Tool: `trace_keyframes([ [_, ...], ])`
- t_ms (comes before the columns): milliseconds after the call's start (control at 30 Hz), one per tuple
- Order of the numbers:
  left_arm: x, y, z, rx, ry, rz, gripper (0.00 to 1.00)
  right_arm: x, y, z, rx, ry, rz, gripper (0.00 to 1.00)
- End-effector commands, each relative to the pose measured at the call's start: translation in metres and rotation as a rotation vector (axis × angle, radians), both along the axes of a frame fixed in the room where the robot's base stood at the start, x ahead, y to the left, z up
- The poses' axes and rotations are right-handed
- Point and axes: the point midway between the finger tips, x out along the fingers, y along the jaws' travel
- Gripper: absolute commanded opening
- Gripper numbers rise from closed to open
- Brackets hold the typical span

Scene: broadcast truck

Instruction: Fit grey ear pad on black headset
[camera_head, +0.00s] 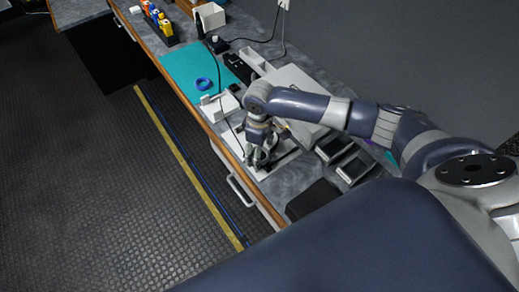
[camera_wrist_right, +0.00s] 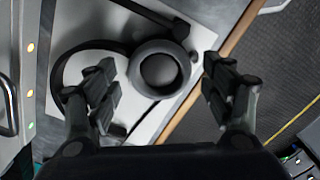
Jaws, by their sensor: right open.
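My right gripper (camera_head: 260,158) points down over a white board (camera_head: 284,161) on the bench. In the right wrist view the gripper (camera_wrist_right: 160,92) is open, with one finger on each side of a round grey ear pad (camera_wrist_right: 184,53). The pad is a thick ring with a dark centre. The black headset (camera_wrist_right: 82,47) lies on the board, its curved band beside and behind the pad. I cannot tell whether the pad is seated on an ear cup or whether the fingers touch it. In the head view the gripper mostly hides both. My left gripper is not in view.
A teal mat (camera_head: 186,66) holds a blue ring (camera_head: 203,84), with a white holder (camera_head: 219,106) near its end. Black trays (camera_head: 333,147) stand right of the board. The bench's wooden front edge (camera_head: 230,152) runs close to the gripper. Cables cross the bench.

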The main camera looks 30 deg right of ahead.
Motion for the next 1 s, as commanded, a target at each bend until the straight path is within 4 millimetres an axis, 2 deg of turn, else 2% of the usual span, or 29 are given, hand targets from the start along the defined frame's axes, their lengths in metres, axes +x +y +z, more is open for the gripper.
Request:
trace_keyframes([
  [167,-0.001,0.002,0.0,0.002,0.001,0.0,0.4,0.001,0.0,0.01,0.002,-0.002,0.0,0.75],
  [267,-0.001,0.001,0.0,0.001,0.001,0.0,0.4,0.001,0.0,0.026,0.001,-0.004,0.001,0.75],
  [500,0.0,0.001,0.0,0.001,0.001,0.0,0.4,0.001,0.0,0.078,0.001,-0.004,0.001,0.75],
  [700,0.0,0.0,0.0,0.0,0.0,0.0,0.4,0.001,0.0,0.109,0.001,-0.001,0.0,0.75],
  [833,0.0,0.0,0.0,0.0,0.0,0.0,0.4,0.001,0.0,0.118,0.0,-0.001,0.0,0.75],
  [1000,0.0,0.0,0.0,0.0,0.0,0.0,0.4,0.0,0.0,0.121,0.0,0.0,0.0,0.75],
])
